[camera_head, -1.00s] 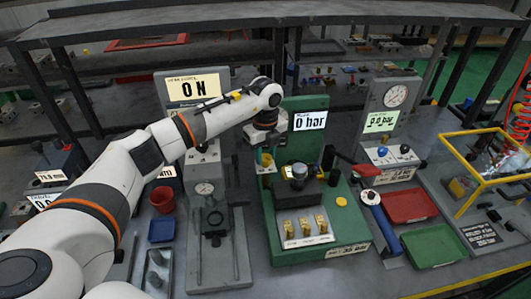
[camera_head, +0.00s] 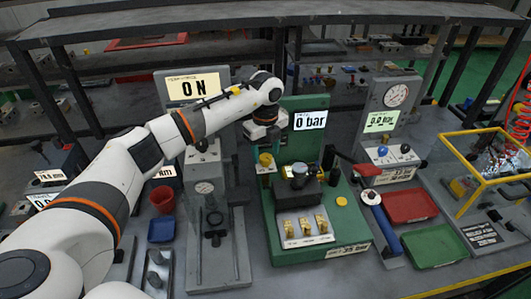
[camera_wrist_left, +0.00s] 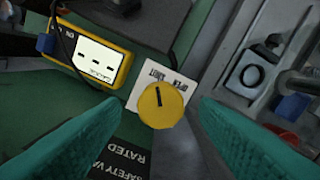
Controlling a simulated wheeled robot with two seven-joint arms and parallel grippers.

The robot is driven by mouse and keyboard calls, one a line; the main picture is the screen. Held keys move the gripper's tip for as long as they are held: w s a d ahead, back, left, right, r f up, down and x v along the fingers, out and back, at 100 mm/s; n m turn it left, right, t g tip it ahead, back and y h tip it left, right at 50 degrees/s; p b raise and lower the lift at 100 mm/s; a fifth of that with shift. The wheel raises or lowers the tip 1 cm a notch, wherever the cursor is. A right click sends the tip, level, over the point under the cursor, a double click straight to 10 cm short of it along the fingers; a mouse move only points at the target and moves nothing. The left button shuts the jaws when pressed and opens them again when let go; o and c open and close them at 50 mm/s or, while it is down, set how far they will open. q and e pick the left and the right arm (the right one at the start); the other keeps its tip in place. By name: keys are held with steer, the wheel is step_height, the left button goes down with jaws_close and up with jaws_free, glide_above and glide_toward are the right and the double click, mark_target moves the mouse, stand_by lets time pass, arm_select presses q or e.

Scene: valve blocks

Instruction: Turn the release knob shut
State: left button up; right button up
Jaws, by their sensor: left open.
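The yellow release knob (camera_head: 265,159) sits on a small stand with a white label at the left side of the green valve station. In the left wrist view the knob (camera_wrist_left: 162,105) is centred, and its dark mark points up, slightly left, toward a white label (camera_wrist_left: 165,76). The label carries two words, apparently OPEN and SHUT; I cannot tell which the mark indicates. My left gripper (camera_head: 264,143) is just above the knob. In the wrist view its teal fingers stand apart on either side, with visible gaps to the knob. My right gripper is not in view.
The green station (camera_head: 340,240) carries brass blocks (camera_head: 306,226) and a display reading 0 bar (camera_head: 310,121). A grey press (camera_head: 212,225) stands left. Red (camera_head: 405,206) and green (camera_head: 433,246) trays lie right. A yellow meter (camera_wrist_left: 95,55) lies near the knob.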

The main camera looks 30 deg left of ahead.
mark_target(266, 156)
arm_select(q)
step_height(266, 156, up, 11)
steer(key=b, duration=0.2)
steer(key=shift+b, duration=0.3)
